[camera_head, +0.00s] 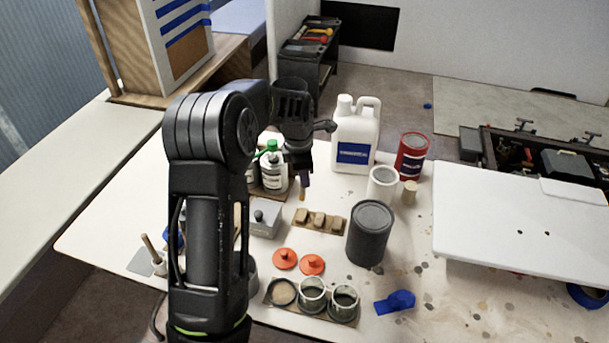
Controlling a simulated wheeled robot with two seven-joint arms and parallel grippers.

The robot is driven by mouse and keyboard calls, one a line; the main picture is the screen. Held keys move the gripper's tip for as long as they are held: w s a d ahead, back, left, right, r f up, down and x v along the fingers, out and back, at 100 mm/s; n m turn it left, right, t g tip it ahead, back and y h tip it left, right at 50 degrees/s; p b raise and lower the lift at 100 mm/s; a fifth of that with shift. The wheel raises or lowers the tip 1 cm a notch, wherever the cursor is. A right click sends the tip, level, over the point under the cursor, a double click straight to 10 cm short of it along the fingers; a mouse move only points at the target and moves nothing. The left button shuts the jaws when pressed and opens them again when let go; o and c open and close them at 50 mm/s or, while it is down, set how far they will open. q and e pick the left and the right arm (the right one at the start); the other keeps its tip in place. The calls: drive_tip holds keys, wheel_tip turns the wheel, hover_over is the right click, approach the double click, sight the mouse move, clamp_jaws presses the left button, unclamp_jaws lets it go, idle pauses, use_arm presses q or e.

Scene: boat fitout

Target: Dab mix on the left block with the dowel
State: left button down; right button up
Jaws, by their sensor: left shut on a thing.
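My left gripper (298,160) points down over the table and is shut on a short brown dowel (302,190). The dowel hangs roughly upright, its lower end just above and behind the left block (303,216) in this view. A small gap seems to show between them; I cannot tell the exact height. The left block is one of three tan blocks in a row on a brown strip, with the middle block (318,219) and right block (334,223) beside it. Any mix on the dowel or blocks is too small to tell. My right gripper is not in view.
Three round pots (312,293) stand on a board at the front, with two orange lids (285,258) behind them. A dark grey can (369,232) stands right of the blocks. A white jug (355,134) and red can (411,156) stand behind. A blue item (395,302) lies front right.

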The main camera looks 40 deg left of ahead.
use_arm(q)
drive_tip(key=shift+f+b, duration=1.55)
drive_tip(key=shift+f, duration=0.95)
drive_tip(key=shift+f+b, duration=0.35)
drive_tip(key=shift+f, duration=0.3)
idle(0.4)
drive_tip(key=shift+r, duration=0.15)
drive_tip(key=shift+r+p, duration=2.6)
drive_tip(key=shift+r, duration=0.85)
